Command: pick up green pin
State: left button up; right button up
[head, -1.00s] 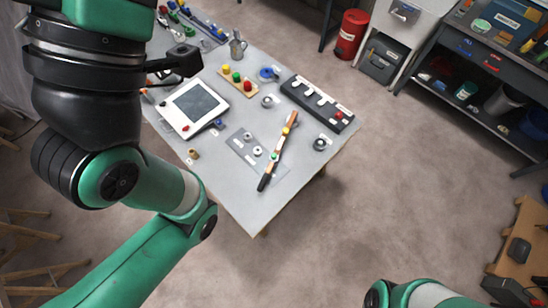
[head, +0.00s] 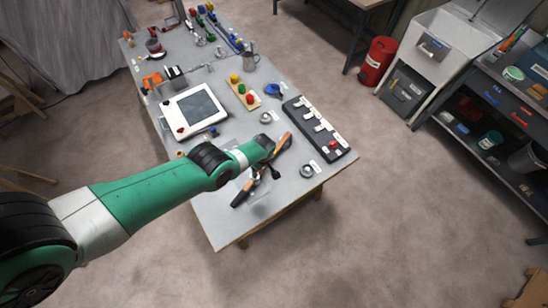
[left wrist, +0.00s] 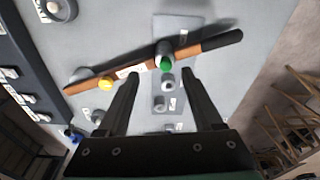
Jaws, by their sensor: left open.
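In the left wrist view a green pin (left wrist: 166,64) shows at a long wooden bar (left wrist: 205,46) with a black end, beside a grey round part (left wrist: 164,48). A yellow pin (left wrist: 106,84) is farther left along the bar. My left gripper (left wrist: 160,78) is open and empty, and the green pin shows between and just beyond its fingertips. In the head view my left gripper (head: 266,172) covers the bar's middle and hides that green pin; the bar's black end (head: 241,194) stays visible. Another green piece (head: 235,78) stands in a wooden block with yellow and red ones.
A black slotted rack (head: 320,128) with a red piece lies along the table's right edge. A white tablet-like device (head: 193,109) lies left of the gripper. A grey ring (head: 307,171) lies right of the bar. The near table corner (head: 225,225) is bare.

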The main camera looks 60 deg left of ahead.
pick_arm(q)
jog(key=shift+n, duration=0.3)
jog(key=a+f+b, duration=0.1)
jog(key=f+b, duration=0.1)
jog(key=s+a+f+b, duration=0.1)
jog(key=f+b, duration=0.1)
jog(key=a+f+b, duration=0.1)
jog(key=f+b, duration=0.1)
jog(key=shift+s, duration=0.3)
jog(key=f+b, duration=0.2)
jog(key=b, duration=0.1)
jog(key=a+f+b, duration=0.1)
jog(key=f+b, duration=0.2)
jog(key=shift+a+f+b, duration=0.1)
jog(key=shift+f+b, duration=0.2)
jog(key=shift+f, duration=0.05)
jog(key=shift+r, duration=0.15)
grip_shut()
